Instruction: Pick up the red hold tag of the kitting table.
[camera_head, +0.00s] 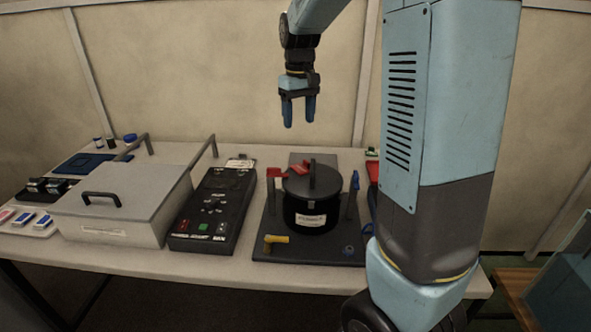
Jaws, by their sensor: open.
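A small flat red piece (5,215), which may be the red hold tag, lies in a white tray (40,233) at the far left end of the kitting table (130,262), cut by the picture edge. Two blue-and-white pieces lie beside it. Other red parts show on and beside the black cylinder (311,205), and I cannot tell for sure which red thing is the tag. My gripper (298,123) is open and empty, fingers pointing down, in the air above and behind the cylinder, far to the right of the tray.
A grey lidded box (120,205) with a handle stands right of the tray. A black control panel (212,212) lies between box and cylinder. A black holder (45,188) and blue mat (85,164) lie at left.

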